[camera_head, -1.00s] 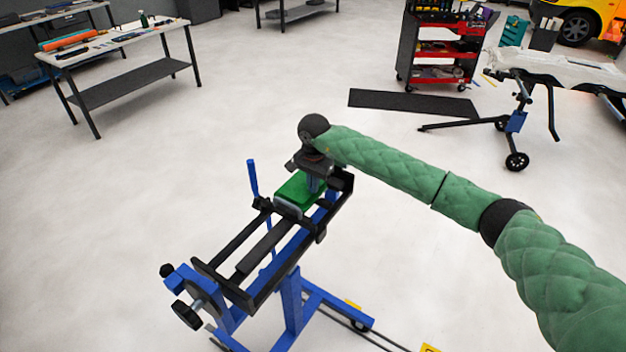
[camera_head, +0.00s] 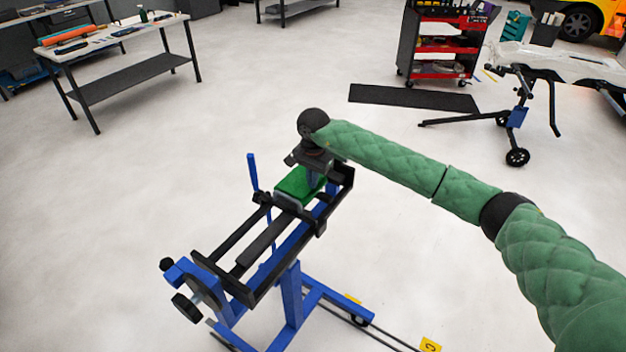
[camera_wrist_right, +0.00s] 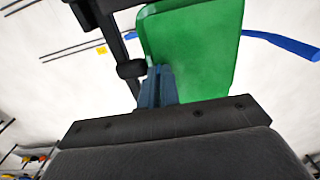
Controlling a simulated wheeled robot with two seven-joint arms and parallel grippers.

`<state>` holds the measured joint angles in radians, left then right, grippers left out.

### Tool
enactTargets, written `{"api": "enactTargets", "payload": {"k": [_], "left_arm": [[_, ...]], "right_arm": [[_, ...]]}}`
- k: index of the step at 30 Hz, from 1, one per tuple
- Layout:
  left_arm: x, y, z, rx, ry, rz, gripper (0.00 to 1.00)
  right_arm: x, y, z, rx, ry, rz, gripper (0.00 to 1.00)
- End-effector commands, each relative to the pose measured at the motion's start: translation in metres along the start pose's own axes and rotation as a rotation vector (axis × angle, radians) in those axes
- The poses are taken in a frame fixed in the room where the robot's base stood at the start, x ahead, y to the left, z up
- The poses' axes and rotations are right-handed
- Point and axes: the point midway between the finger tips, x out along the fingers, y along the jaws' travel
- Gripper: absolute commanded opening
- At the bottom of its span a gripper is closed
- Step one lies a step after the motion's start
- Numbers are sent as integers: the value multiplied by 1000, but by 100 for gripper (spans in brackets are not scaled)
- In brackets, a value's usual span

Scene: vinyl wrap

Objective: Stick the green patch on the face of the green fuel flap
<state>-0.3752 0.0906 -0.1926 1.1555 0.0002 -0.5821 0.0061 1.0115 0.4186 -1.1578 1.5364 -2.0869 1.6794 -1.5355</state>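The green fuel flap (camera_head: 296,186) sits at the far end of the blue and black stand, its green face up. My right gripper (camera_head: 315,181) points down at the flap's far right part, partly hidden by its own wrist. In the right wrist view, its two blue-grey fingers (camera_wrist_right: 158,86) are close together and look shut, by the edge of the flap's green face (camera_wrist_right: 198,55). I cannot tell whether they touch it or pinch something thin. No separate green patch can be made out against the green face. My left gripper is out of view.
The stand's black rails (camera_head: 262,245) and upright blue handle (camera_head: 253,174) are close to the flap. A worktable (camera_head: 115,37) with tools stands at the back left, a red and black tool cart (camera_head: 440,45) at the back right. The floor around the stand is mostly clear.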

Motion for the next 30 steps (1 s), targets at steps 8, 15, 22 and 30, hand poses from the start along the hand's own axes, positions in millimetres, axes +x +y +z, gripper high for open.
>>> {"api": "enactTargets", "payload": {"k": [8,15,22,30], "left_arm": [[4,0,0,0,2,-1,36],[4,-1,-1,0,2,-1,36],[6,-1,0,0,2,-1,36],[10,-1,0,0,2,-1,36]], "right_arm": [[0,0,3,0,0,0,0],[0,0,3,0,0,0,0],[3,0,3,0,0,0,0],[6,0,3,0,0,0,0]]}}
